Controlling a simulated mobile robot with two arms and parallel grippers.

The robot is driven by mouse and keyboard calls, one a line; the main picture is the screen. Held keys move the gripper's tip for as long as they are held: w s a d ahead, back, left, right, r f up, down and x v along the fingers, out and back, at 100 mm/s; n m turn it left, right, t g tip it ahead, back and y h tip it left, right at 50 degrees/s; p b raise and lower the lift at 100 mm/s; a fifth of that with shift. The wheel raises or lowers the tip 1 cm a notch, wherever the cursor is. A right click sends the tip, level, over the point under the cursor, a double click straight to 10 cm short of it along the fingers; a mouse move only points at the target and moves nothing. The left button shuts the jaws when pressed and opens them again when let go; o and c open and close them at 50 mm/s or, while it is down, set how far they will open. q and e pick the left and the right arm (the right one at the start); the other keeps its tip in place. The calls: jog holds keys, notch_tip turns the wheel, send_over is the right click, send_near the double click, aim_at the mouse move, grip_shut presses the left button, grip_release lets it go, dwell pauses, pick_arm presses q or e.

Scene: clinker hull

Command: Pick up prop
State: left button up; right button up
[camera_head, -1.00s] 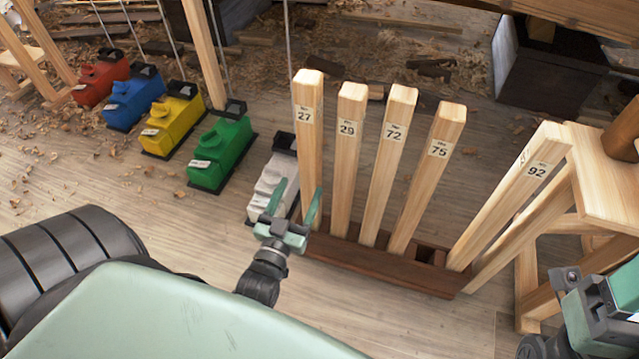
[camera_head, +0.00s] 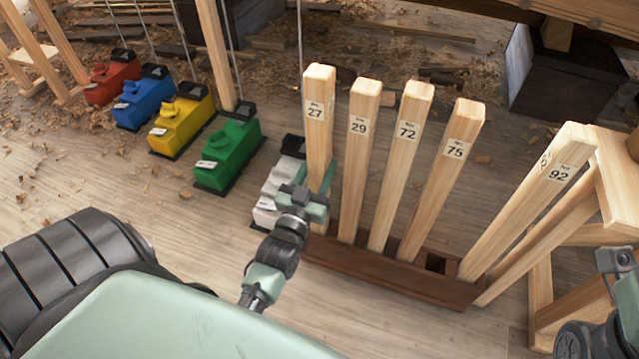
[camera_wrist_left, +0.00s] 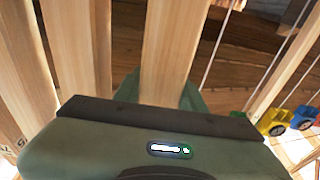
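Wooden props stand in a dark brown rack (camera_head: 395,277). They carry labels: prop 27 (camera_head: 318,110), prop 29 (camera_head: 357,160), prop 72 (camera_head: 398,160), prop 75 (camera_head: 440,180) and prop 92 (camera_head: 525,205). My left gripper (camera_head: 317,182) is at the lower part of prop 27, with a finger on either side of it. In the left wrist view, the wood of prop 27 (camera_wrist_left: 172,50) runs between the green fingers (camera_wrist_left: 163,92). I cannot tell whether they press on it. My right gripper (camera_head: 614,265) is partly visible at the right edge, its fingers unclear.
Red (camera_head: 112,80), blue (camera_head: 138,103), yellow (camera_head: 180,122), green (camera_head: 228,152) and white (camera_head: 275,195) block-shaped units line the floor at left. The white one sits close behind my left gripper. A wooden trestle (camera_head: 610,180) stands right. Shavings litter the floor.

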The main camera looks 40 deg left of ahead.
pick_arm(q)
grip_shut()
jog(key=shift+r, duration=0.1)
